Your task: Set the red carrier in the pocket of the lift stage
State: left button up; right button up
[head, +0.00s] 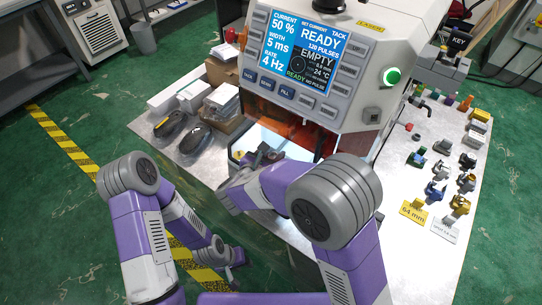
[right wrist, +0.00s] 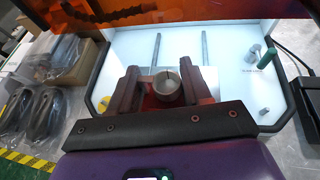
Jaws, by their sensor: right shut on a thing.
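My right gripper (head: 262,156) reaches into the lit chamber at the front of the machine. In the right wrist view its two dark fingers (right wrist: 168,90) are shut on the red carrier (right wrist: 157,103), of which only a little reddish surface shows, around a grey round metal piece. The fingers and my wrist hide most of the carrier. The pocket of the lift stage is hidden, so I cannot tell how the carrier sits relative to it. My left gripper (head: 234,262) hangs low over the floor, left of the bench, far from the carrier; its fingers are too small to read.
The white chamber floor (right wrist: 230,55) has two grey rods (right wrist: 206,48), a green-topped peg (right wrist: 267,58) and a yellow disc (right wrist: 104,102). An orange shield (head: 275,120) hangs above. Bagged dark parts (head: 195,138) and boxes stand left; several small fixtures (head: 437,190) stand right.

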jog(key=shift+f, duration=0.2)
jog(key=o, duration=1.2)
jog(key=shift+c, duration=0.2)
jog(key=shift+r, duration=0.1)
jog(key=shift+r, duration=0.2)
jog(key=p+v, duration=0.1)
jog(key=v, duration=1.1)
jog(key=shift+p, duration=0.4)
jog(key=shift+f, duration=0.2)
